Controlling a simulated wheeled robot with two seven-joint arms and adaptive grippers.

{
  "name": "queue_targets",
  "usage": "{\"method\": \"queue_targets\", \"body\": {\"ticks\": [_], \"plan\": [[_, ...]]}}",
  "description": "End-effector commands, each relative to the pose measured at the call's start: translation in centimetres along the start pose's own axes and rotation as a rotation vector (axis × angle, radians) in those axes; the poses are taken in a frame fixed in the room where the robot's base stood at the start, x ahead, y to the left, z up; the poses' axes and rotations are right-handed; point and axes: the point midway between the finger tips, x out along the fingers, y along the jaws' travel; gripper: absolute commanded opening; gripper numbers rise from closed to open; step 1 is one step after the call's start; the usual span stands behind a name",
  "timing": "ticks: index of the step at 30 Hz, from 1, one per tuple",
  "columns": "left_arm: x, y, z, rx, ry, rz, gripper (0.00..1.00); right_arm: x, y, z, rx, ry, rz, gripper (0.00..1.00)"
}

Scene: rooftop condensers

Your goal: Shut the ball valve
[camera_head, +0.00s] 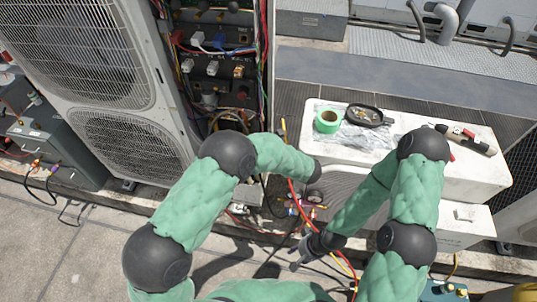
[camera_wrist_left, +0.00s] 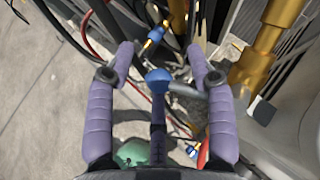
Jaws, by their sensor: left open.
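In the left wrist view, a blue rounded piece (camera_wrist_left: 158,78) with a grey bar (camera_wrist_left: 186,90) beside it shows between my left gripper's fingers (camera_wrist_left: 160,60). It looks like the ball valve's handle, but I cannot tell for sure. The fingers stand apart on either side, and no grip on it shows. Thick brass pipes (camera_wrist_left: 262,52) rise to the right. In the head view, my left gripper (camera_head: 315,195) is small and partly hidden among hoses and coloured fittings. My right gripper (camera_head: 300,252) hangs lower, over the paving; its finger opening is unclear.
A large condenser (camera_head: 85,60) and an open wiring cabinet (camera_head: 215,60) stand at the left. A white unit (camera_head: 480,180) at the right carries green tape (camera_head: 327,121), a dark round dish (camera_head: 364,115) and a tool (camera_head: 465,138). Red hoses (camera_head: 296,200) run beside my grippers. Paving lies open at lower left.

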Motion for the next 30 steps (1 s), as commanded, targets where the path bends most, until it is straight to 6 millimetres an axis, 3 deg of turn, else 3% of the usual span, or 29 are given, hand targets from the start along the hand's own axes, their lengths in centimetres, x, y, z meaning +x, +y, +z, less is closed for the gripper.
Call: {"method": "queue_targets", "body": {"ticks": [5, 15, 21, 30], "plan": [[-1.4, -0.2, 0.1, -0.002, -0.002, -0.004, 0.55, 0.0, 0.0, 0.0, 0.000, 0.000, 0.000, 0.40], [-7.9, -0.1, 0.0, 0.001, 0.000, -0.006, 0.55, 0.0, 0.0, 0.0, 0.000, 0.000, 0.000, 0.40], [-10.8, -0.1, -0.1, 0.003, 0.001, -0.003, 0.55, 0.0, 0.0, 0.0, 0.000, 0.000, 0.000, 0.40], [-12.0, 0.1, -0.1, 0.003, 0.001, 0.000, 0.55, 0.0, 0.0, 0.0, 0.000, 0.000, 0.000, 0.40]]}}
